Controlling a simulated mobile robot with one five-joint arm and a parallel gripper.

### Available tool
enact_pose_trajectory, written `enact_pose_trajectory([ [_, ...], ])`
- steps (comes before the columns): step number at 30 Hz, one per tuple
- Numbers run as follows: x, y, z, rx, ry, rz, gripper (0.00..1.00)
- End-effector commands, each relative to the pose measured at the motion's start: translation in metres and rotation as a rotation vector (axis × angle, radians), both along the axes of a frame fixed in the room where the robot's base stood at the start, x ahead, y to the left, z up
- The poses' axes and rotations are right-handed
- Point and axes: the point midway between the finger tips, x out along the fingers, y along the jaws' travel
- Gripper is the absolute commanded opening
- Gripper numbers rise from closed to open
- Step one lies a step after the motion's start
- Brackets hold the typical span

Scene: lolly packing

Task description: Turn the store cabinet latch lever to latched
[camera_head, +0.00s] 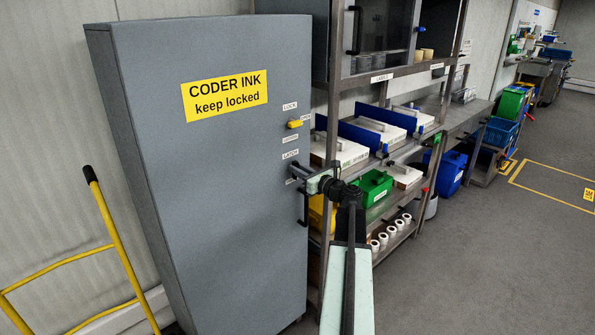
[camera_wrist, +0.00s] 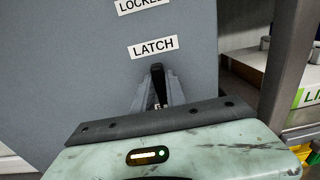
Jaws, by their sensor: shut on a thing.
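The grey store cabinet (camera_head: 230,180) stands at left, its door front marked with a yellow "CODER INK keep locked" sign (camera_head: 225,92). My gripper (camera_head: 300,171) reaches its right side, just below the "LATCH" label (camera_head: 290,155). In the wrist view my gripper (camera_wrist: 160,100) is shut on the dark latch lever (camera_wrist: 157,72), whose upper end shows upright between the fingers, under the "LATCH" label (camera_wrist: 153,47). The rest of the lever is hidden by the fingers. The head view does not show the lever clearly.
A yellow lock knob (camera_head: 295,124) sits above the latch, and a dark door handle (camera_head: 304,208) below it. A shelf rack (camera_head: 395,150) with boxes and bins stands close to the right. A yellow hand truck (camera_head: 108,225) is at left. Open floor (camera_head: 480,250) lies right.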

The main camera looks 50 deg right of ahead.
Motion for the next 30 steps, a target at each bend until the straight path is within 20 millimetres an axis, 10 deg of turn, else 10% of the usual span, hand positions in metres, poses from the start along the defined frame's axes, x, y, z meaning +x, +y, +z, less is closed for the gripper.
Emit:
enact_pose_trajectory([
  [30,0.0046,0.0043,-0.003,-0.685,0.05,0.011,0.0],
])
